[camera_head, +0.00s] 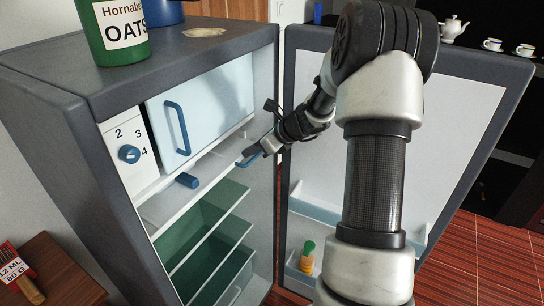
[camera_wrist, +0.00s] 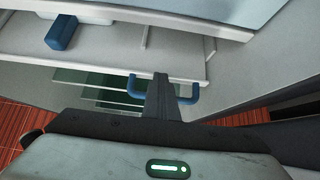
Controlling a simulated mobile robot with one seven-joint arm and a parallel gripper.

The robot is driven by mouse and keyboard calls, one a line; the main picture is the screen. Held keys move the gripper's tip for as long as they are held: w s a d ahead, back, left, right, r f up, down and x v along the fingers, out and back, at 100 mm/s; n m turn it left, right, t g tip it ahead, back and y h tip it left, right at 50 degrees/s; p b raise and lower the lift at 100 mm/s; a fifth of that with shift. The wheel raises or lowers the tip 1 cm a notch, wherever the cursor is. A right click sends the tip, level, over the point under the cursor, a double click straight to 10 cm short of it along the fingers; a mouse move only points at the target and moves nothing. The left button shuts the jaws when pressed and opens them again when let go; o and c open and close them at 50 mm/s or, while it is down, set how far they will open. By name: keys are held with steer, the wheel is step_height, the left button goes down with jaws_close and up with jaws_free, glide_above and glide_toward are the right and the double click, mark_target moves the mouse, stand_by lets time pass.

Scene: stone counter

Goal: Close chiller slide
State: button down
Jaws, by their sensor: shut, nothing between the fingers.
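The grey fridge (camera_head: 90,150) stands open. Below its pale-blue freezer door is the white chiller slide (camera_head: 162,208), a shallow tray whose front edge (camera_wrist: 100,62) also shows in the wrist view. The slide has a blue loop handle (camera_head: 246,162) at its right front. My gripper (camera_head: 250,151) is shut and empty at this handle. In the wrist view my gripper's fingers (camera_wrist: 161,84) lie across the middle of the handle (camera_wrist: 190,96), with its two ends showing on either side. I cannot tell whether they touch it.
A small blue block (camera_head: 187,181) lies on the slide. The freezer door (camera_head: 215,100) above is shut. Green bins (camera_head: 205,245) are below. The open fridge door (camera_head: 450,120) stands to the right, behind my arm, with a bottle (camera_head: 307,262) on its shelf.

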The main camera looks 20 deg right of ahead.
steer(key=shift+w+a+p, duration=0.2)
steer(key=shift+w+a, duration=0.6)
steer(key=shift+w, duration=0.35)
steer(key=shift+w+a+p, duration=0.2)
steer(key=shift+w+a, duration=0.6)
steer(key=shift+w, duration=0.3)
